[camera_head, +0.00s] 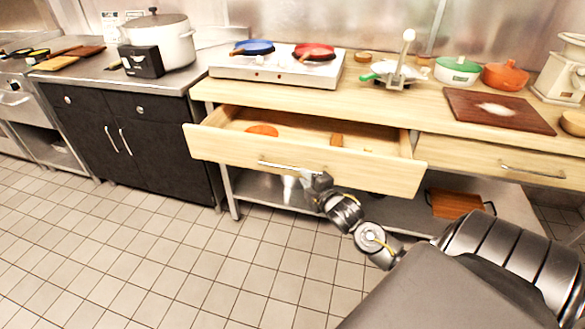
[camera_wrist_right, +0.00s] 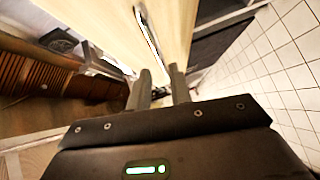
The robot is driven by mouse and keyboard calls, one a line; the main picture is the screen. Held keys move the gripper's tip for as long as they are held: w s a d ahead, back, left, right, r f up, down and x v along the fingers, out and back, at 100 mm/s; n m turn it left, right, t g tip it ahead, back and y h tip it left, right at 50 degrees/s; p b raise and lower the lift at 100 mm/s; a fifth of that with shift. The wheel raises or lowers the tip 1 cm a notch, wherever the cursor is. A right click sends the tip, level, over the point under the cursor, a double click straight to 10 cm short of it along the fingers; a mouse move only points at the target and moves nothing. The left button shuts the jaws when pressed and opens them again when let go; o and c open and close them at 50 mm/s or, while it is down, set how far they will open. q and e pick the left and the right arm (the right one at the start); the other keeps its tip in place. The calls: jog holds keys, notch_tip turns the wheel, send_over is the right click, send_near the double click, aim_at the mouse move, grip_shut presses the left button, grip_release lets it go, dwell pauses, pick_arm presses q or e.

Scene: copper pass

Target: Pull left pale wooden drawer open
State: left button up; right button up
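The left pale wooden drawer (camera_head: 300,161) is pulled well out from under the counter. An orange-red item (camera_head: 262,130) and a small brown item (camera_head: 336,140) lie inside. Its front carries a metal bar handle (camera_head: 290,166), which also shows in the right wrist view (camera_wrist_right: 148,38). My right gripper (camera_head: 318,178) is at the right end of this handle. In the wrist view its two fingers (camera_wrist_right: 160,75) stand apart, with the handle's end between or just beyond the tips; contact is unclear. My left gripper is not in view.
The right drawer (camera_head: 505,166) is closed. Above are a hob with pans (camera_head: 280,66) and a dark cutting board (camera_head: 498,110). Black cabinets (camera_head: 135,140) stand left. The tiled floor (camera_head: 200,260) in front is clear.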

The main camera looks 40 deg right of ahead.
aim_at(294, 169)
jog(key=x, duration=0.7)
jog(key=shift+w+a, duration=0.1)
jog(key=shift+w, duration=0.05)
jog(key=shift+c, duration=0.4)
jog(key=shift+f, duration=0.1)
grip_shut()
